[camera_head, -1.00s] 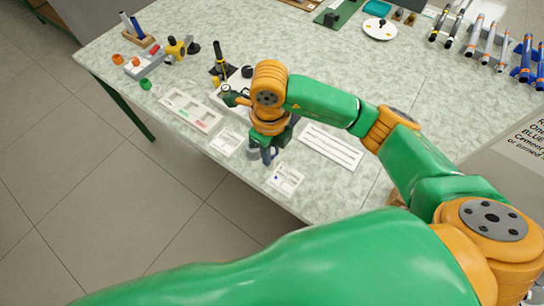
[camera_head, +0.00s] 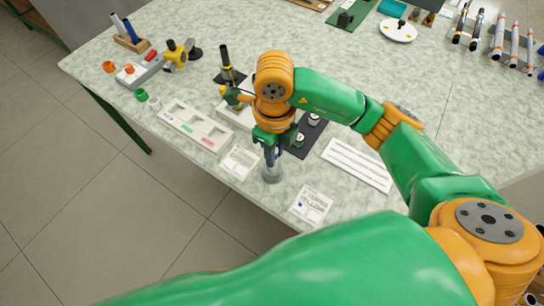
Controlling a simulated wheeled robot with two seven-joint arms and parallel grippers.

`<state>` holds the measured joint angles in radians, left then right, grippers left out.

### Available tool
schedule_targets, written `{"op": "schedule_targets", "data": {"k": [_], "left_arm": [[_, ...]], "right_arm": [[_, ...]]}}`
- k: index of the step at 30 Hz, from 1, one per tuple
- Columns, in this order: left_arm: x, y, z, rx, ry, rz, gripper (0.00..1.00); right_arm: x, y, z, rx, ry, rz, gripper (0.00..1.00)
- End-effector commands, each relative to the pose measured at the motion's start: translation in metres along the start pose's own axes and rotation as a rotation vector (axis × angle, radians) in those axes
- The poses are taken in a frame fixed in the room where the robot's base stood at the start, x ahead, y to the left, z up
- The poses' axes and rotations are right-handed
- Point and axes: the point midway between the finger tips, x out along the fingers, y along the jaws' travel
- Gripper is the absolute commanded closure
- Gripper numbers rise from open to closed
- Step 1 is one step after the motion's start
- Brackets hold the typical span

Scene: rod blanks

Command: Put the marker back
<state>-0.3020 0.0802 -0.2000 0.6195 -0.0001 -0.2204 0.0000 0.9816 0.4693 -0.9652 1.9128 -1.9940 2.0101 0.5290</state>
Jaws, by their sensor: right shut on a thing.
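My right gripper (camera_head: 271,158) points down near the table's front edge. It is shut on a slim dark-blue thing, likely the marker, mostly hidden by the fingers and wrist. A small grey round cup or holder (camera_head: 272,174) stands on the table directly below the gripper; I cannot tell whether the held thing touches it or is inside it. A wooden block (camera_head: 135,43) at the far left holds a white stick and a blue stick upright. My left gripper is not in view.
A white sectioned tray (camera_head: 194,126) and a small card (camera_head: 239,161) lie left of the gripper. Another card (camera_head: 311,205) and a lined white sheet (camera_head: 357,164) lie to the right. A dark mat (camera_head: 311,131) with small metal pieces is behind. The table's right-centre is clear.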

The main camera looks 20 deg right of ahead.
Motion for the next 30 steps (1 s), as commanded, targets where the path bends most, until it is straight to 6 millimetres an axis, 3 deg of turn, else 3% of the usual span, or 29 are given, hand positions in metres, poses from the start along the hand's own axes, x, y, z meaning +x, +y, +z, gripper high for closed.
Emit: {"op": "schedule_targets", "data": {"k": [6, 12, 23, 24, 26, 30], "left_arm": [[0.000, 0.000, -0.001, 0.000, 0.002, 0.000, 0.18], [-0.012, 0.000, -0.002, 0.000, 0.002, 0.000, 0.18], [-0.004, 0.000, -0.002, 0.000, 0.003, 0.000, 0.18], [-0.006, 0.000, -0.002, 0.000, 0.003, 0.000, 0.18], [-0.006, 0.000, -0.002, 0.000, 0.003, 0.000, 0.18], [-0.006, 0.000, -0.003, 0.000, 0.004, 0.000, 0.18]], "right_arm": [[0.022, -0.013, 0.012, 0.000, 0.002, 0.000, 1.00], [0.049, -0.012, 0.012, -0.003, 0.000, 0.000, 1.00], [0.056, -0.012, 0.013, -0.004, -0.003, -0.001, 1.00], [0.054, -0.012, 0.013, -0.004, -0.003, 0.000, 0.64], [0.053, -0.011, 0.013, -0.004, -0.003, 0.000, 0.48], [0.053, -0.011, 0.013, -0.004, -0.003, 0.000, 0.45]]}}
